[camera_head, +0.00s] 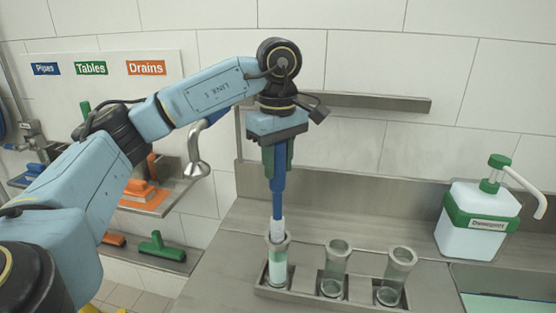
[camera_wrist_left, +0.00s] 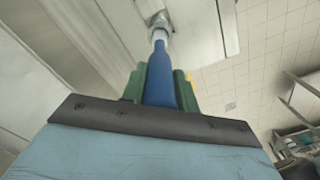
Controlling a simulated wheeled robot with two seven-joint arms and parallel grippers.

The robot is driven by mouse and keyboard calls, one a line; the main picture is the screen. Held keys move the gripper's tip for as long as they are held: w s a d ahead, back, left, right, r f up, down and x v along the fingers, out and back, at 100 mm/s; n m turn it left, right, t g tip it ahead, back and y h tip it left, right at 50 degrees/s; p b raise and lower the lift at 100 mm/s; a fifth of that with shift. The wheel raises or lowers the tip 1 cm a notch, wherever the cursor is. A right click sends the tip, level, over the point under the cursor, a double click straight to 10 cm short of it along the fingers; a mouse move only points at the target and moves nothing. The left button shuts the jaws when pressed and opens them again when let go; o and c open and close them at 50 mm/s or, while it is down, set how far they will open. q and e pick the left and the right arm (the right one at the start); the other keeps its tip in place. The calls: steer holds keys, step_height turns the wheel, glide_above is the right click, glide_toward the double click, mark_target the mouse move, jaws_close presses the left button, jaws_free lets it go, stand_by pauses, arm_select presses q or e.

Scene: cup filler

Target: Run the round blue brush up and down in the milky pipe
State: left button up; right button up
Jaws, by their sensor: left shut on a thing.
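My left gripper (camera_head: 274,160) is shut on the blue handle of the brush (camera_head: 278,192), which hangs upright below it. The brush's lower end is pale and reaches into the mouth of the leftmost clear pipe. That milky pipe (camera_head: 277,268) holds whitish-green content and stands in a metal rack (camera_head: 310,296). How deep the brush head sits is hard to tell. In the left wrist view the blue handle (camera_wrist_left: 161,85) runs from between the green fingers to the pipe mouth (camera_wrist_left: 159,20). My right gripper is not in view.
Two more clear pipes stand in the rack, a middle one (camera_head: 334,268) and a right one (camera_head: 396,275). A white and green dispenser (camera_head: 478,222) stands at the right beside a sink basin (camera_head: 508,290). Orange and green brushes sit on shelves at the left.

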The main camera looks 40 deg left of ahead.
mark_target(278, 193)
arm_select(q)
steer(key=shift+f+b, duration=2.6)
steer(key=shift+f, duration=1.3)
steer(key=shift+r, duration=0.1)
step_height(278, 193, up, 8)
steer(key=p, duration=0.7)
steer(key=shift+r, duration=0.25)
steer(key=shift+f, duration=0.2)
step_height(278, 193, down, 8)
steer(key=b, duration=0.6)
steer(key=shift+f, duration=0.2)
steer(key=shift+r, duration=0.2)
